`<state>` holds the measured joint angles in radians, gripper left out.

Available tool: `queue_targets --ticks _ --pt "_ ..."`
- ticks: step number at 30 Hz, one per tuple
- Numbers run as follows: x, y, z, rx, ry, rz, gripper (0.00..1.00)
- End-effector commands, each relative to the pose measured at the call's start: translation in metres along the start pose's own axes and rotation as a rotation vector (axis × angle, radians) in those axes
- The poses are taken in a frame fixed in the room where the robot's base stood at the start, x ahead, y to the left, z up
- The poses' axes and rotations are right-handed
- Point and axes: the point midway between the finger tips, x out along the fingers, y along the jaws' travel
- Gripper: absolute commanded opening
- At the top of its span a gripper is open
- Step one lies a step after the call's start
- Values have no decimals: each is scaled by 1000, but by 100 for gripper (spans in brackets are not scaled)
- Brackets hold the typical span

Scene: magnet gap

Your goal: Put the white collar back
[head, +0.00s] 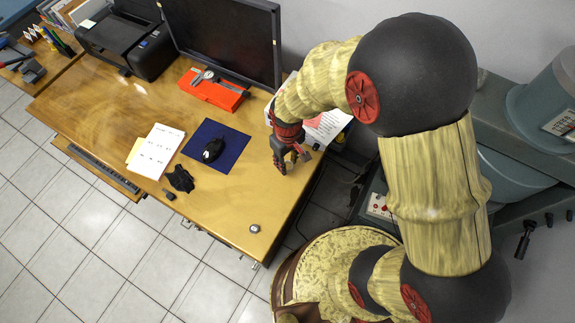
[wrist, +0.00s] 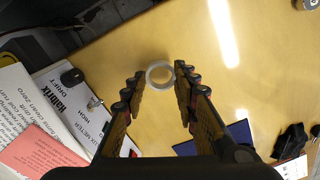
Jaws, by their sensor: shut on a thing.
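The white collar (wrist: 160,86) is a small pale ring between my fingertips in the wrist view, its open middle showing the desk. My gripper (wrist: 160,77) is shut on it, with one finger at each side. In the head view my gripper (head: 289,163) points down over the right end of the wooden desk. I cannot make out the collar in the head view. I cannot tell from these frames how high it is above the desk, or where its place is.
A small round metallic object (head: 255,228) sits near the desk's front right corner. A red case with calipers (head: 215,90), papers (head: 328,126) and a monitor (head: 225,35) stand behind. Bare desk lies in front.

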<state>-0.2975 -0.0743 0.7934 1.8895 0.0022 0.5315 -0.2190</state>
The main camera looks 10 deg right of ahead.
Motion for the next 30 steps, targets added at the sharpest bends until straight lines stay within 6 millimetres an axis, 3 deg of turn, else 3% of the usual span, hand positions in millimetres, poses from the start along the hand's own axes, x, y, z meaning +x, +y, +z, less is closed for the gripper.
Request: queue_targets --ticks 1,3,15,16,25,30 --pt "13 0 1 0 -3 -1 7" --pt "20 0 2 0 -4 -1 7" --pt "22 0 1 0 -3 -1 7" --pt "22 0 1 0 -2 -1 30" --pt "22 0 1 0 -2 0 47" --pt "22 0 1 0 -2 -1 47"
